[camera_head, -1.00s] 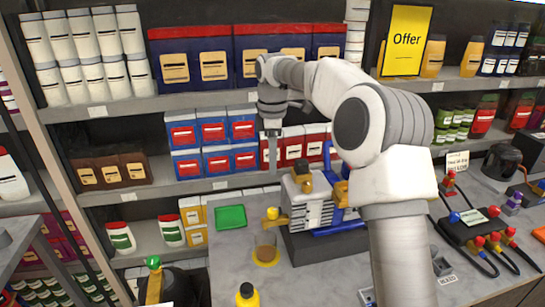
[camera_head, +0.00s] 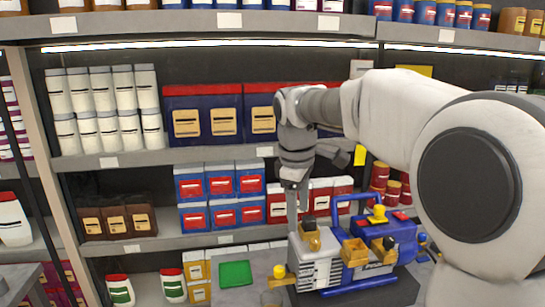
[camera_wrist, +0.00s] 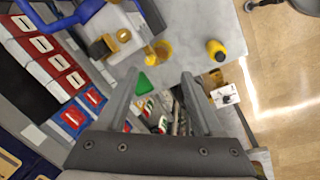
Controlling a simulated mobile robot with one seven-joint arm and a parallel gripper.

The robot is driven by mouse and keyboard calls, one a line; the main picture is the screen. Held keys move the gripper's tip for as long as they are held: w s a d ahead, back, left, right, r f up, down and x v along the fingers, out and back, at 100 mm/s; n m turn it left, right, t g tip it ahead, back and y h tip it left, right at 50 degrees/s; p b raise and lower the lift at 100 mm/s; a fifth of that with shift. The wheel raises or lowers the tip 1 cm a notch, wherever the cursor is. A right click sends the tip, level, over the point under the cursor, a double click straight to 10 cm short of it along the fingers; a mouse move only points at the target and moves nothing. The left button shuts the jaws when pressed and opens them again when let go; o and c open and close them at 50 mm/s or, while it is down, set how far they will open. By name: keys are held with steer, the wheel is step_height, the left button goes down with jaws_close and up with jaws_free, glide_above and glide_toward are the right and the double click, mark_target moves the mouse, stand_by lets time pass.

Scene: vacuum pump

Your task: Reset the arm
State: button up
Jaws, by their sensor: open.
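My gripper (camera_head: 292,205) hangs pointing down in front of the shelves in the head view, just left of and above the vacuum pump. In the wrist view my gripper's two fingers (camera_wrist: 160,80) stand well apart with nothing between them. The vacuum pump (camera_head: 385,240) has a silver ribbed front, a blue body and handle and yellow-brown fittings; it sits on a dark base on the counter. Part of it shows at the upper left of the wrist view (camera_wrist: 80,12). My arm covers the right side of the head view.
A green tray (camera_head: 235,273) lies left of the pump. Stocked shelves (camera_head: 130,160) fill the background. Open floor (camera_wrist: 285,90) shows at right.

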steer(key=s+d+f+m+t, duration=0.1)
steer(key=s+d+m, duration=0.2)
steer(key=s, duration=0.5)
steer(key=s+d+f+m+t, duration=0.1)
steer(key=s+d+m, duration=0.1)
steer(key=s+m, duration=0.3)
steer(key=s+d+f+m+t, duration=0.1)
steer(key=s+d+m, duration=0.2)
steer(key=s, duration=0.9)
steer(key=shift+d+f+m+t+y, duration=0.3)
steer(key=shift+f+m+t+y, duration=0.1)
steer(key=shift+m, duration=0.6)
